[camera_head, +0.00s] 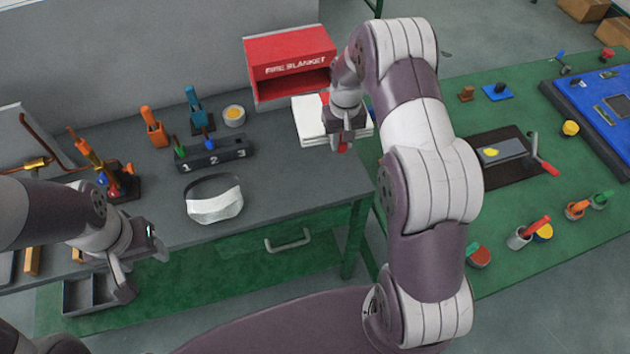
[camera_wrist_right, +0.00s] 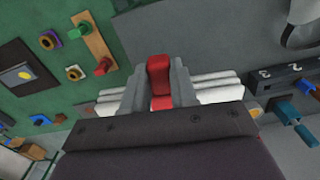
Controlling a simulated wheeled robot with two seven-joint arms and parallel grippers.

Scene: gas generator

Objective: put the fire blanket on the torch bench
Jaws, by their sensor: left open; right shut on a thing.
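The fire blanket (camera_head: 308,122) is a folded white stack with a red tab. It is just in front of the open red box marked FIRE BLANKET (camera_head: 290,55). My right gripper (camera_head: 343,143) is shut on the red tab. In the right wrist view the tab sits between the fingers (camera_wrist_right: 160,88), with the white folds (camera_wrist_right: 215,88) on both sides behind them. The blanket is over the back right part of the grey bench (camera_head: 290,185); I cannot tell whether it touches the top. My left gripper (camera_head: 138,266) is open and empty at the bench's front left edge.
A white-banded visor (camera_head: 214,205) lies mid-bench. Behind it are a numbered holder (camera_head: 213,155), orange and blue tools, and a round tin (camera_head: 234,116). A torch stand (camera_head: 120,183) is at the left. The bench's right front is clear. A green table with several parts is at the right.

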